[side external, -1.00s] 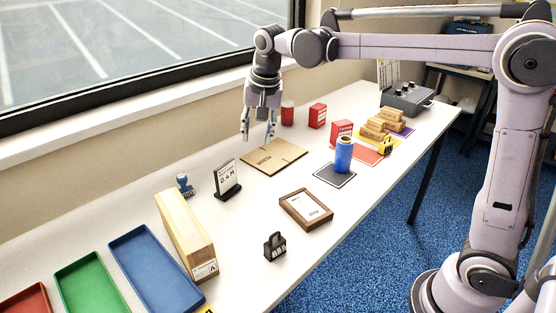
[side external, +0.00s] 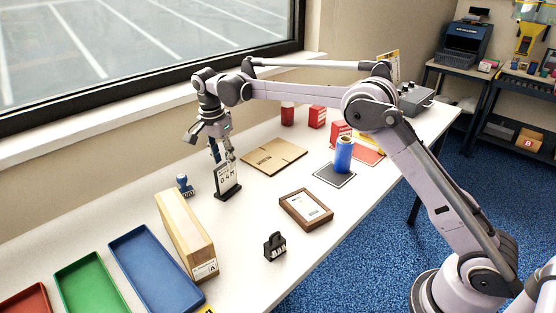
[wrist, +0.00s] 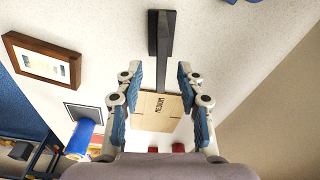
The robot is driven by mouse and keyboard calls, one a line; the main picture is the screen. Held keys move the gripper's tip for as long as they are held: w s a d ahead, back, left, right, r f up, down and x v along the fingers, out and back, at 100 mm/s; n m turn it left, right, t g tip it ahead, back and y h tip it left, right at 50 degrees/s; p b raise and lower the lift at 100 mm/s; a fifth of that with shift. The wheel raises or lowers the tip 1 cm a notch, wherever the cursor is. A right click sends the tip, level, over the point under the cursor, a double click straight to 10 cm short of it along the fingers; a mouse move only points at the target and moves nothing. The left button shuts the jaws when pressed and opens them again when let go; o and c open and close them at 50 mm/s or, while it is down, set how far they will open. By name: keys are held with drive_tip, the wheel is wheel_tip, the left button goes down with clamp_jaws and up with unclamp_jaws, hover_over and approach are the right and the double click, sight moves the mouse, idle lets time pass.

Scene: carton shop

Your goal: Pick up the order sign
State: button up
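The order sign (side external: 228,180) is a white card with black print, upright in a black base on the white table. In the wrist view the sign (wrist: 161,32) shows from above, nearly edge-on, its dark base at the top. My gripper (side external: 222,155) is right above the sign, pointing down, its fingers near the card's top edge. In the wrist view my gripper (wrist: 160,68) is open, with blue-padded fingers left and right of the sign's line. I cannot tell whether either finger touches the card.
A blue stamp (side external: 184,185) stands close left of the sign, and a tall wooden box (side external: 185,233) stands in front. A flat carton (side external: 273,156) lies behind to the right. A picture frame (side external: 306,209) and black weight (side external: 274,247) lie to the right.

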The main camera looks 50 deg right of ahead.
sight(230, 187)
drive_tip(key=shift+w+d+f, duration=0.1)
drive_tip(key=shift+d+f, duration=0.1)
drive_tip(key=shift+f, duration=1.8)
drive_tip(key=shift+w+d+f, duration=0.1)
drive_tip(key=shift+d+f, duration=0.1)
drive_tip(key=shift+f, duration=1.75)
drive_tip(key=shift+c, duration=0.3)
clamp_jaws()
